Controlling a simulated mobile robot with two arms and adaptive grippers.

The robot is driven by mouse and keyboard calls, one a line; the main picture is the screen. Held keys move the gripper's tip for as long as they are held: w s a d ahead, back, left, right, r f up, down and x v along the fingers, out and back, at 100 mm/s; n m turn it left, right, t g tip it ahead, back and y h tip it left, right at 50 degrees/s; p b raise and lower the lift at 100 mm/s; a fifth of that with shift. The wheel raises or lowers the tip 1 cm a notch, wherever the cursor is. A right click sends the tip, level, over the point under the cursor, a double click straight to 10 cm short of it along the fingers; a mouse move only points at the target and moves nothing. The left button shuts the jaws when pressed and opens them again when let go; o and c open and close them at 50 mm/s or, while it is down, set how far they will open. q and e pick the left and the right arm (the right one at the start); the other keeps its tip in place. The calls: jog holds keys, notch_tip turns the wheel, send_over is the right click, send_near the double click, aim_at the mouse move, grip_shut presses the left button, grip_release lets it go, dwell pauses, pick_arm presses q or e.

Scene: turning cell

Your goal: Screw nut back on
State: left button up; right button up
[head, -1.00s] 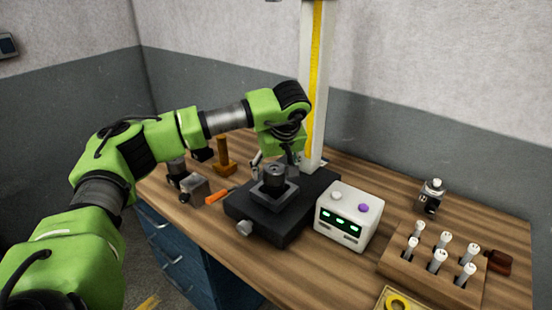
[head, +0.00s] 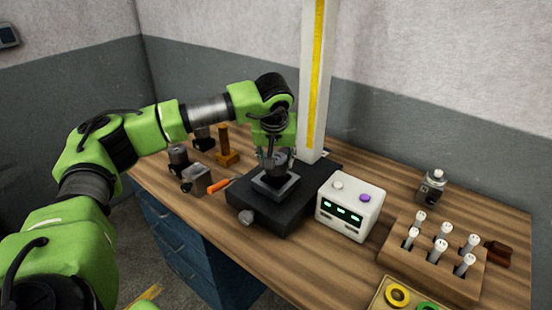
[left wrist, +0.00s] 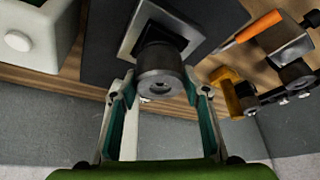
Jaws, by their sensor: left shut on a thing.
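The nut appears to be the dark grey, round, cylindrical piece (left wrist: 160,68) at the square grey block in the left wrist view. It sits between my left fingers, with a small hole in its near face. In the head view it (head: 275,163) is partly hidden by the gripper. My left gripper (head: 275,156) points down over the block and is shut on this piece; its two teal-lined fingers (left wrist: 158,98) flank it in the left wrist view. The square grey block (head: 276,184) rests on a black base (head: 262,213). Any thread is hidden. My right gripper is not in view.
A white column with a yellow scale (head: 313,80) rises behind the base. A white control box (head: 349,207) stands close on the right. An orange-handled tool (head: 219,186) and small fixtures lie left. A wooden rack (head: 432,262) holds several white-topped pieces.

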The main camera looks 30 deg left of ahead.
pick_arm(q)
jog(key=m+h, duration=0.1)
jog(key=m, duration=0.4)
jog(key=shift+t+h+p, duration=0.3)
jog(key=shift+h, duration=0.1)
jog(key=o, duration=1.3)
jog(key=shift+c, duration=0.2)
jog(key=v, duration=1.2)
